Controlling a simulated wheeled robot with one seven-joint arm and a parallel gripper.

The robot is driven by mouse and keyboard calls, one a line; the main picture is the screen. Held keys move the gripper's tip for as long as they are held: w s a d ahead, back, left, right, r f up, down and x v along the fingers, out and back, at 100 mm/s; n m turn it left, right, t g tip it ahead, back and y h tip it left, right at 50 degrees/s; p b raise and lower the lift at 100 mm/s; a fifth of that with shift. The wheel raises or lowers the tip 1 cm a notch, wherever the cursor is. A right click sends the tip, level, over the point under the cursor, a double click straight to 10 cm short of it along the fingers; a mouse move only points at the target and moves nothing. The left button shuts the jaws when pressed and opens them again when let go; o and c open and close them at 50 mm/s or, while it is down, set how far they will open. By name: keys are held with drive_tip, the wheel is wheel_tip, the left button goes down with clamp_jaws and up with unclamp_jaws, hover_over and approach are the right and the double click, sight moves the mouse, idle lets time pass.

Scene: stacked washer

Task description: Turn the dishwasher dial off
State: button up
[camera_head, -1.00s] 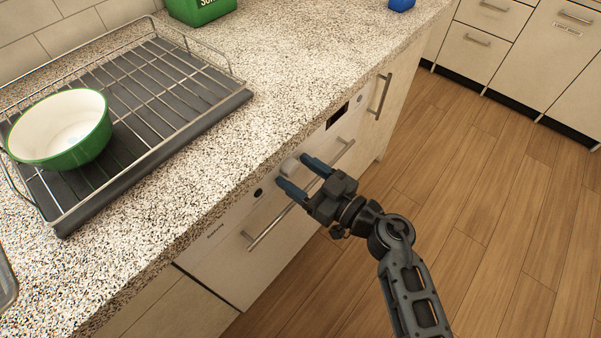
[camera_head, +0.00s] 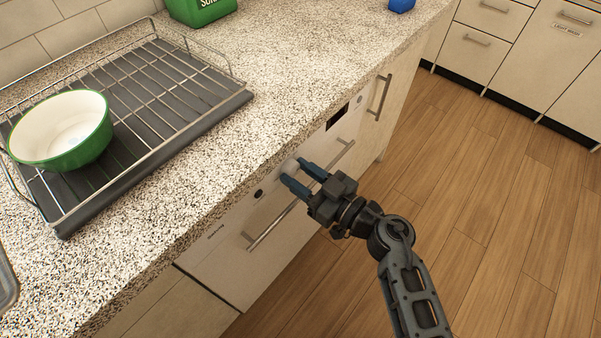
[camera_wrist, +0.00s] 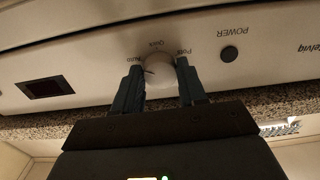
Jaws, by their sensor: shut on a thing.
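The dishwasher (camera_head: 232,246) is a white front under the counter, with a long bar handle (camera_head: 270,228). Its round whitish dial (camera_head: 290,166) sits on the control panel; it also shows in the wrist view (camera_wrist: 158,70), with labels around it that read upside down and a dark pointer mark near its left side. My gripper (camera_head: 297,173) is at the panel with its blue fingers on either side of the dial, shut on it. In the wrist view my gripper (camera_wrist: 161,85) has one finger on each side of the dial, hiding its lower edges.
A dark POWER button (camera_wrist: 229,54) and a dark display (camera_wrist: 46,88) flank the dial. The speckled counter (camera_head: 270,90) overhangs the panel. A wire drying rack (camera_head: 160,75) with a green bowl (camera_head: 60,130) stands on it. The wooden floor (camera_head: 450,190) is clear.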

drive_tip(key=n+p, duration=0.2)
drive_tip(key=n, duration=0.3)
drive_tip(key=shift+r+p, duration=0.1)
drive_tip(key=shift+p, duration=0.25)
drive_tip(key=n, duration=0.6)
drive_tip(key=shift+w+p, duration=0.1)
drive_tip(key=shift+p, duration=0.2)
drive_tip(key=n+b, duration=0.1)
drive_tip(key=n, duration=0.5)
drive_tip(key=shift+n, duration=0.4)
drive_tip(key=n+b, duration=0.2)
drive_tip(key=n, duration=0.3)
drive_tip(key=shift+n, duration=0.4)
drive_tip(key=shift+b, duration=0.3)
drive_tip(key=o, duration=1)
drive_tip(key=shift+o, duration=0.2)
drive_tip(key=shift+d, duration=0.1)
